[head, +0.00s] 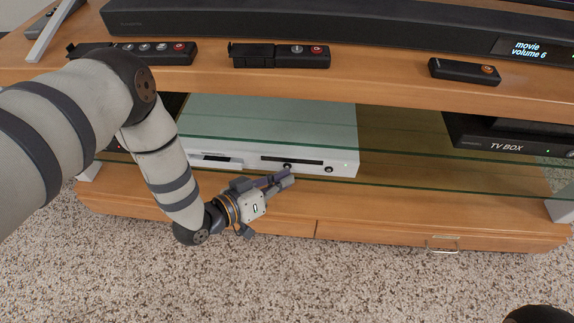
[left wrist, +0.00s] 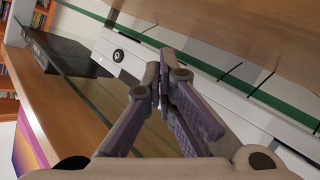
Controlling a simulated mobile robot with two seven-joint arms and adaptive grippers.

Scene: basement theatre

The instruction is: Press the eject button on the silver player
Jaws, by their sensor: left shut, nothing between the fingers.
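The silver player (head: 270,125) sits on the glass shelf of the wooden stand, its front facing me. In the left wrist view the player's pale front (left wrist: 135,68) with a round black-ringed button (left wrist: 119,55) lies beyond the shut fingertips (left wrist: 160,80). Contact cannot be told. My right gripper is out of view.
A black TV box (head: 500,140) stands right of the player. Remotes (head: 465,72) and a soundbar (head: 300,22) lie on top. Carpet (head: 350,285) in front is clear.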

